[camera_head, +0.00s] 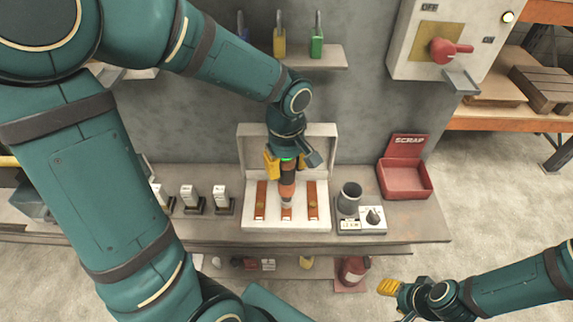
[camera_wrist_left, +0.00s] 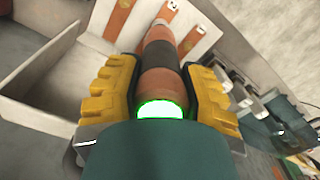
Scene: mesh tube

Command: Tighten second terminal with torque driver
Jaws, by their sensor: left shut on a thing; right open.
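A white open terminal box (camera_head: 328,200) stands on the bench with three copper bars on its back plate: left (camera_head: 261,201), middle (camera_head: 286,213) and right (camera_head: 312,199). My left gripper (camera_head: 287,165) is shut on the orange and black torque driver (camera_head: 287,182), pointing down at the middle bar. In the left wrist view the yellow fingers of my left gripper (camera_wrist_left: 160,85) hold the driver (camera_wrist_left: 163,62) from both sides, and its green ring glows. Whether the tip touches the middle terminal cannot be told. My right gripper (camera_head: 388,287) is open and empty, low at the right, away from the bench.
A dark cup (camera_head: 350,195) and a small dial unit (camera_head: 373,217) stand right of the box. A red scrap bin (camera_head: 405,180) is further right. Several white-labelled blocks (camera_head: 190,195) line the left. Padlocks (camera_head: 316,40) stand on a shelf behind.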

